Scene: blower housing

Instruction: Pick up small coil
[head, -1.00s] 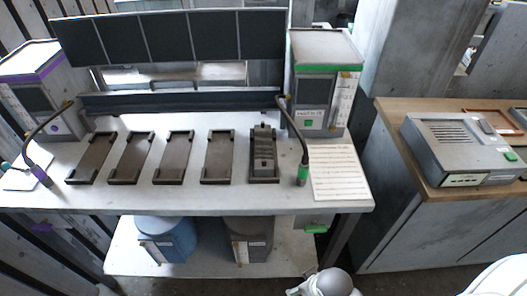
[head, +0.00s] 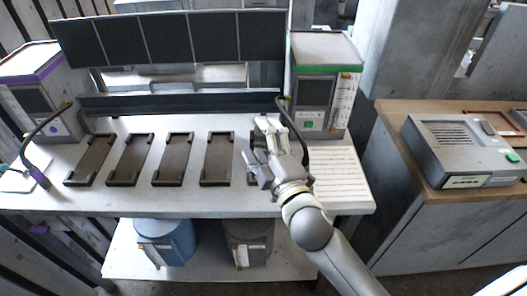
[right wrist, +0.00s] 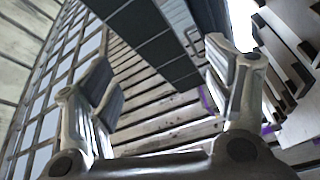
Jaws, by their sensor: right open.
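I see no part that I can surely call the small coil. The rightmost tray (head: 251,180) on the bench is mostly covered by my right gripper (head: 262,148), and the dark blocky part in it is largely hidden. My right gripper is over that tray, in front of the green-trimmed box. In the right wrist view the gripper (right wrist: 158,68) has its two fingers wide apart with nothing between them. Dark panels and slatted walls show beyond the fingers there. My left gripper is not in view.
Several dark empty trays (head: 174,161) line the white bench (head: 120,201) to the left. A green-trimmed box (head: 327,75) stands behind my right arm. A paper sheet (head: 340,175) lies to the right. A blue bin (head: 165,240) and a dark bin (head: 248,245) are below.

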